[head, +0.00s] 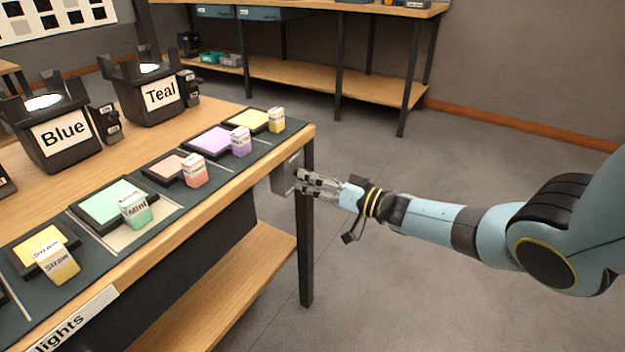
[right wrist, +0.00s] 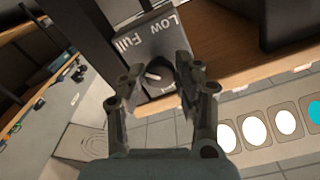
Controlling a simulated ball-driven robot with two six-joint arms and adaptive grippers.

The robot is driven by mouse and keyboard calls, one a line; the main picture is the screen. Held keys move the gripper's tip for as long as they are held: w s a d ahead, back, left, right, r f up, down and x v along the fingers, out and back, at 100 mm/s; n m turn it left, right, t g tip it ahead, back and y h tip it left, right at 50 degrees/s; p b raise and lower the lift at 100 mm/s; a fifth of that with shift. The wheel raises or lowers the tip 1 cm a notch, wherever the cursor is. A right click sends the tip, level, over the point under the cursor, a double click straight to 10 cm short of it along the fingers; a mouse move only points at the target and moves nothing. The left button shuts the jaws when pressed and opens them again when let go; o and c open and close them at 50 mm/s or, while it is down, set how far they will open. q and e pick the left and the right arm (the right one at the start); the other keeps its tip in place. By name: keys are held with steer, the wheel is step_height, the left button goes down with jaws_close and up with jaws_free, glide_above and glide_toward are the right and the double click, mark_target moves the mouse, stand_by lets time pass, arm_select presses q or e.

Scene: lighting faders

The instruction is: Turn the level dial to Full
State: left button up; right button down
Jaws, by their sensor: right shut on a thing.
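The level dial (right wrist: 158,73) is a dark round knob with a pale pointer mark, on a grey panel (right wrist: 160,42) lettered Low and Full. More lettering near the knob is too small to read. In the head view the panel box (head: 287,174) sits at the bench's right end, by the front corner. My right gripper (head: 304,183) reaches it from the right. In the right wrist view its fingers (right wrist: 160,78) stand on both sides of the dial, shut on it. The fingers partly hide the dial, and I cannot tell exactly which label the pointer faces. My left gripper is not in view.
The wooden bench (head: 215,187) carries a row of coloured pads with labelled blocks, such as Mint (head: 135,209), and lamps labelled Blue (head: 62,133) and Teal (head: 160,93). A bench leg (head: 305,250) stands just below the panel. The floor (head: 450,300) to the right is clear.

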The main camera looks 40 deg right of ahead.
steer(key=shift+s+f, duration=0.1)
steer(key=shift+f, duration=0.05)
steer(key=c, duration=1)
jaws_free()
steer(key=shift+o, duration=0.3)
steer(key=v, duration=1.2)
